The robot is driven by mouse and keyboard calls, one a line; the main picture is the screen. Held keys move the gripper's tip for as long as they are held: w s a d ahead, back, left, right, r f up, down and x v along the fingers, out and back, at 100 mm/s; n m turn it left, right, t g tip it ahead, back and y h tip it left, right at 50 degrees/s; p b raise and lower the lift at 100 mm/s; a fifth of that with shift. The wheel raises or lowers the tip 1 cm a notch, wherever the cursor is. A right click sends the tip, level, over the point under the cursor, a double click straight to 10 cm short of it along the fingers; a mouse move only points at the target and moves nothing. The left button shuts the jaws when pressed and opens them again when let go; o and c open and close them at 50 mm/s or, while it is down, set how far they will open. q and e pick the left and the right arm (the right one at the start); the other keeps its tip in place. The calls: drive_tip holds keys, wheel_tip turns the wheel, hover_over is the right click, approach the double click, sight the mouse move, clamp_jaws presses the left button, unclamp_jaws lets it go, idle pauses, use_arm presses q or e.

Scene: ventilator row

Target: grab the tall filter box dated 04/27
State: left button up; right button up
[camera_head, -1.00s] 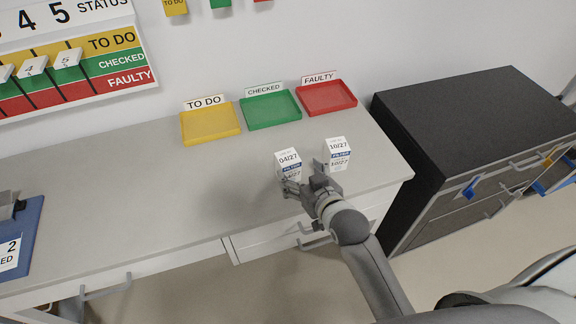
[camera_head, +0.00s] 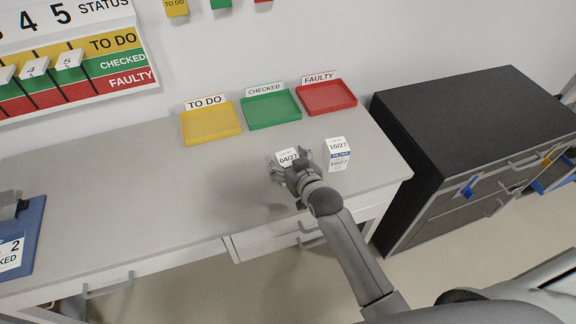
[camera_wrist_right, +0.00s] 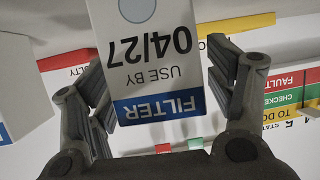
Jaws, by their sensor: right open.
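The filter box dated 04/27 (camera_head: 287,156) stands upright on the grey counter. It is white with a blue FILTER band, and its lower part is hidden behind my gripper in the head view. My right gripper (camera_head: 290,164) is open at this box. In the right wrist view the 04/27 box (camera_wrist_right: 152,60) appears upside down between the two open fingers (camera_wrist_right: 165,95), with visible gaps at both sides. A second white box dated 10/27 (camera_head: 337,154) stands just to the right. My left gripper is not in view.
Yellow TO DO (camera_head: 211,124), green CHECKED (camera_head: 270,110) and red FAULTY (camera_head: 327,98) trays sit along the wall. A dark-topped cabinet (camera_head: 470,130) stands to the right. A blue board (camera_head: 28,245) lies at the left. The counter's middle (camera_head: 140,185) is clear.

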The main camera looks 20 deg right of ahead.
drive_tip(key=c, duration=1.1)
drive_tip(key=shift+r, duration=0.1)
